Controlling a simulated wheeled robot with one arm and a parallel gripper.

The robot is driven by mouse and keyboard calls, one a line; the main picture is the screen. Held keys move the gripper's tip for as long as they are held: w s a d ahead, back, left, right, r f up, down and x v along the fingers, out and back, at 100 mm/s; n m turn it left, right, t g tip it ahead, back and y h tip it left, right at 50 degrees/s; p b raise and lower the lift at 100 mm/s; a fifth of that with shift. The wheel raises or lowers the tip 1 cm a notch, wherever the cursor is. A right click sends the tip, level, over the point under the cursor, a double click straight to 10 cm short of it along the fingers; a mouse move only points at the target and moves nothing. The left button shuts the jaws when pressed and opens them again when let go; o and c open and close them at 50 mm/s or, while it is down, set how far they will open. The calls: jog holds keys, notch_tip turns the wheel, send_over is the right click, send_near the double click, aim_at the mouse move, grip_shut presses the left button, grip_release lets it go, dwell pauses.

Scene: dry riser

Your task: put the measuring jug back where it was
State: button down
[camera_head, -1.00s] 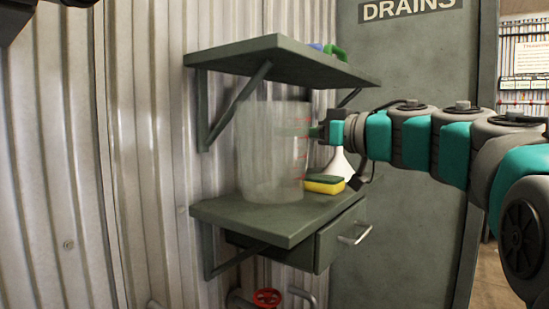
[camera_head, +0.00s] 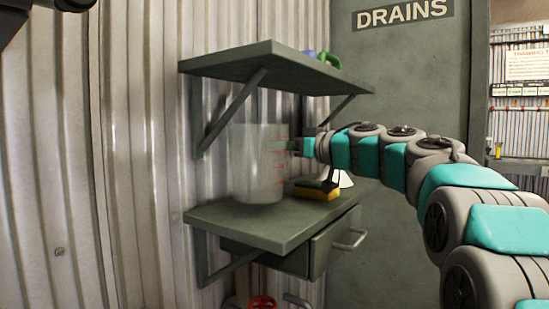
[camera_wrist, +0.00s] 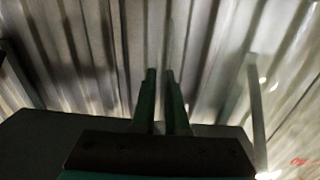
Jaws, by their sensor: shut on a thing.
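The measuring jug (camera_head: 255,168) is a clear, cloudy-looking vessel with red marks on its right side. It is upright over the back left part of the lower shelf (camera_head: 290,235), between the two shelves. I cannot tell whether its base touches the shelf. My gripper (camera_head: 292,145) reaches in from the right and is shut on the jug's right side. In the wrist view the two green fingers (camera_wrist: 160,100) are close together, and the jug's red marks show faintly at the lower right (camera_wrist: 300,161).
A yellow and dark sponge (camera_head: 317,190) and a white funnel-like thing (camera_head: 343,179) are on the lower shelf, right of the jug. The upper shelf (camera_head: 265,65) with its brackets is close above, holding blue and green things (camera_head: 328,60). Corrugated wall stands behind.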

jog(key=shift+f, duration=1.25)
jog(key=c, duration=0.9)
grip_release()
jog(key=shift+c, duration=0.2)
jog(key=v, duration=1.2)
